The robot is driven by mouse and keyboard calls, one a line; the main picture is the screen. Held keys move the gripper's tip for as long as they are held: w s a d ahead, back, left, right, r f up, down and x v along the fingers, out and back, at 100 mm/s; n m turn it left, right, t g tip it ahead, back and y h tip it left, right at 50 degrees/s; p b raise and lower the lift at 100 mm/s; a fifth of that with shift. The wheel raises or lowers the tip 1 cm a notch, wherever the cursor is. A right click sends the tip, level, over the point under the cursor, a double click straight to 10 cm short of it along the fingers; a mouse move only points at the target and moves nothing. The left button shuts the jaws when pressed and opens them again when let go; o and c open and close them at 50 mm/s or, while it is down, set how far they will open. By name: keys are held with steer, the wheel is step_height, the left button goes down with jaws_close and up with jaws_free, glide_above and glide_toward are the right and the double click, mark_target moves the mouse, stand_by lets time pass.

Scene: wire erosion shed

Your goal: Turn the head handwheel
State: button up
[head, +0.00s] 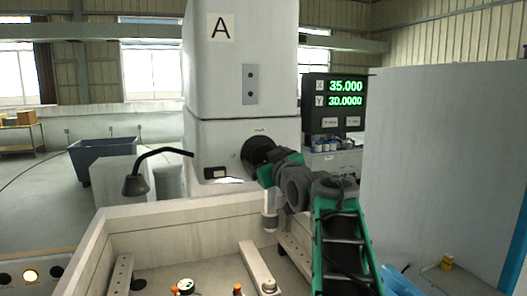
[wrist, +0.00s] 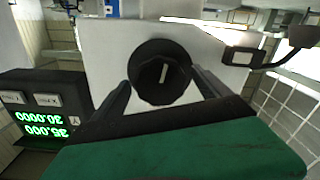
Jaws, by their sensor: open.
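The head handwheel (head: 257,150) is a round black knob on the front face of the tall white machine head marked A (head: 225,100). In the wrist view the handwheel (wrist: 160,74) has a faceted rim and a pale line on its face. My gripper (head: 265,172) is close in front of it, and my green wrist covers its lower right in the head view. In the wrist view the two dark fingers of my gripper (wrist: 162,90) are spread to either side of the handwheel's lower half. I cannot tell whether they touch it.
A black readout (head: 334,103) showing X 35.000 and Y 30.0000 stands right of the head. A lamp on a bent black arm (head: 137,184) is at the left. A pale open tank (head: 170,208) lies below, with clamp bars inside. A large grey cabinet (head: 440,160) stands at the right.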

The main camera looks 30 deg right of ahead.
steer(key=shift+x, duration=0.8)
steer(key=shift+c, duration=0.5)
steer(key=c, duration=1.3)
steer(key=shift+m+b, duration=0.3)
